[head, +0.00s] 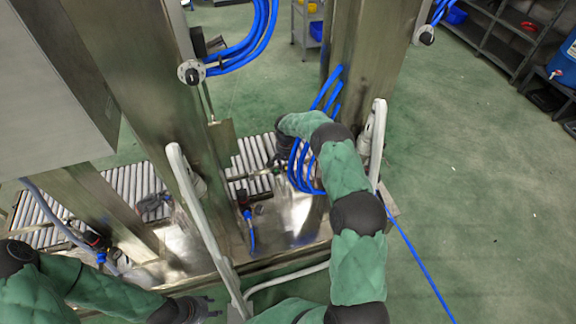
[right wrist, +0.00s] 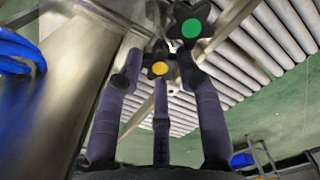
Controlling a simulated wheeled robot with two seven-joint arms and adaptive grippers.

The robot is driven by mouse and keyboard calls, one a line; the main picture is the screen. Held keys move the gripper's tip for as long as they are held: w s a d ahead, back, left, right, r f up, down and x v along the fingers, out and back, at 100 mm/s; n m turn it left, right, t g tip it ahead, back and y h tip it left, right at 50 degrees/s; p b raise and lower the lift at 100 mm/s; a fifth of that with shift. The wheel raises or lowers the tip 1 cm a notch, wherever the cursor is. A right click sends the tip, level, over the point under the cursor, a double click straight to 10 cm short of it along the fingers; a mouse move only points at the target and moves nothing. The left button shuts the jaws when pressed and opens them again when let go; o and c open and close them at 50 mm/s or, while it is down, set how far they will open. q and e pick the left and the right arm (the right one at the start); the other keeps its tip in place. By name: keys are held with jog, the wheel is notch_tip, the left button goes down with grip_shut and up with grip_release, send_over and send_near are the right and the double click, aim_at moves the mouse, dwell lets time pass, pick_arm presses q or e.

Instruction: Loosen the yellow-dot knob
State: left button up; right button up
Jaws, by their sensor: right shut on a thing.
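The yellow-dot knob (right wrist: 158,69) is a black star-shaped knob with a yellow centre, in the middle of the right wrist view. The three dark fingers of my right gripper (right wrist: 157,75) are around it, shut on it. Its far side is partly hidden. In the head view, my right gripper (head: 283,158) is above the roller conveyor, partly hidden by my green-sleeved arm, and the knob cannot be made out there. My left gripper (head: 203,310) is low at the bottom of the head view, away from the knob; its finger opening is unclear.
A green-dot knob (right wrist: 191,28) sits just above and right of the yellow one, close to a fingertip. Blue hoses (head: 300,165) hang beside my right arm. Metal posts and pale rails (head: 205,225) stand between my arms. Conveyor rollers (right wrist: 262,45) lie behind the knobs.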

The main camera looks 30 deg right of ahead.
jog(key=o, duration=0.9)
jog(key=shift+w+d+r, duration=0.35)
jog(key=shift+d+r, duration=0.05)
jog(key=shift+d, duration=0.15)
jog(key=shift+o, duration=1.1)
jog(key=shift+f, duration=0.1)
jog(key=shift+s+a+f, duration=0.1)
jog(key=shift+a+f, duration=0.05)
jog(key=shift+a, duration=0.1)
